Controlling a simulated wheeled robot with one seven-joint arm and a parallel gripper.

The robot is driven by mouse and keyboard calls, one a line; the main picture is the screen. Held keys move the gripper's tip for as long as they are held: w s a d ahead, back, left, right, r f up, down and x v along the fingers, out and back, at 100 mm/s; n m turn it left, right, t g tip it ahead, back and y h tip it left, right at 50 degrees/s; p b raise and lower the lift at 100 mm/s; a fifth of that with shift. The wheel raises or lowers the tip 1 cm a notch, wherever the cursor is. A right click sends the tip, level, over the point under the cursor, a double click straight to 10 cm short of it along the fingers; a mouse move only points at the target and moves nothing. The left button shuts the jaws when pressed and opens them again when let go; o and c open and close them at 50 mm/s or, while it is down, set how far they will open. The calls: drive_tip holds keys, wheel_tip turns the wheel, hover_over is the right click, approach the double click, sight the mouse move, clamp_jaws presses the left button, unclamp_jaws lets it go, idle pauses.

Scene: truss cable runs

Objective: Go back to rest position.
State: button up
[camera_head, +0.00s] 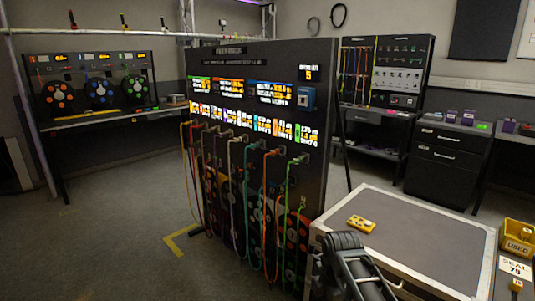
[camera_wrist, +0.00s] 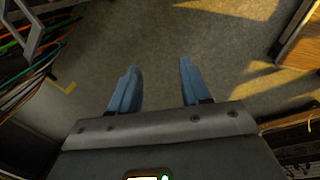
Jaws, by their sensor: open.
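My gripper (camera_wrist: 156,92) shows in the wrist view with its two blue fingers spread apart. Nothing is between the fingers; only grey floor (camera_wrist: 160,40) lies beyond them. In the head view my dark arm shows at the bottom, in front of the flight case, and the fingers are not visible there. A tall black patch panel (camera_head: 255,150) with lit labels and several coloured cables stands left of my arm. Coloured cables (camera_wrist: 25,75) also show at the left edge of the wrist view.
A grey-topped case (camera_head: 430,235) with a yellow device (camera_head: 361,222) on it stands at the right. A yellow bin (camera_head: 517,238) marked USED is at the far right. A bench with cable reels (camera_head: 100,92) stands back left. Floor at the left (camera_head: 110,220) is clear.

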drive_tip(key=s+f+m+t, duration=0.2)
drive_tip(key=s+f+m, duration=0.1)
drive_tip(key=s+f, duration=0.45)
drive_tip(key=s+d+f+m+t, duration=0.15)
drive_tip(key=s+m, duration=0.25)
drive_tip(key=s, duration=0.7)
drive_tip(key=s+d+f+m+t, duration=0.1)
drive_tip(key=s+f+m+t, duration=0.2)
drive_tip(key=s, duration=0.8)
drive_tip(key=s+d+r+m+t, duration=0.25)
drive_tip(key=s+r+m, duration=0.35)
drive_tip(key=s+r, duration=0.65)
drive_tip(key=s+r+m+t, duration=0.2)
drive_tip(key=s+r, duration=0.3)
drive_tip(key=r, duration=0.4)
drive_tip(key=s+d+r+m+t, duration=0.1)
drive_tip(key=s+r+m+t, duration=0.1)
drive_tip(key=s+r, duration=0.4)
wheel_tip(320, 180, up, 4)
drive_tip(key=shift+s+d+f+m, duration=0.1)
drive_tip(key=shift+s+d+m, duration=0.05)
drive_tip(key=shift+m, duration=0.45)
drive_tip(key=shift+f, duration=0.1)
drive_tip(key=shift+c, duration=0.5)
